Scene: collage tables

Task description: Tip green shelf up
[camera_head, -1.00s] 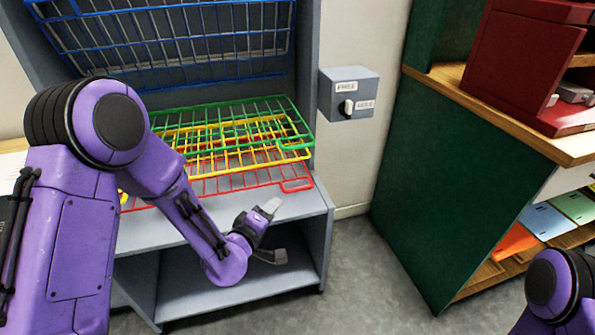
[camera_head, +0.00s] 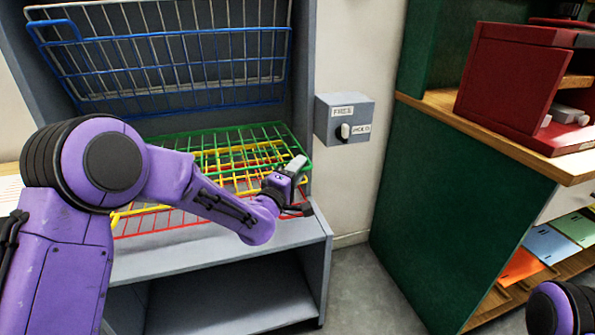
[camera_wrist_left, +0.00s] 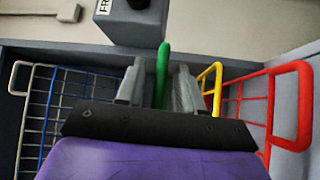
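The green wire shelf (camera_head: 200,150) lies roughly level in the grey rack, above the yellow shelf (camera_head: 140,210) and the red shelf (camera_head: 165,224). My left gripper (camera_head: 299,164) is at the shelves' front right. In the left wrist view its two fingers (camera_wrist_left: 158,88) stand apart, with a green bar (camera_wrist_left: 163,62) of the shelf between them. Narrow gaps show beside the bar, so the gripper looks open around it. My right gripper is out of view; only part of my right arm shows at the bottom right.
The blue shelf (camera_head: 160,88) and a white one (camera_head: 150,45) stand tipped up above. A grey switch box (camera_head: 343,120) with a knob is on the wall to the right. A dark green cabinet (camera_head: 450,200) stands farther right. The rack's lower ledge (camera_head: 215,262) is bare.

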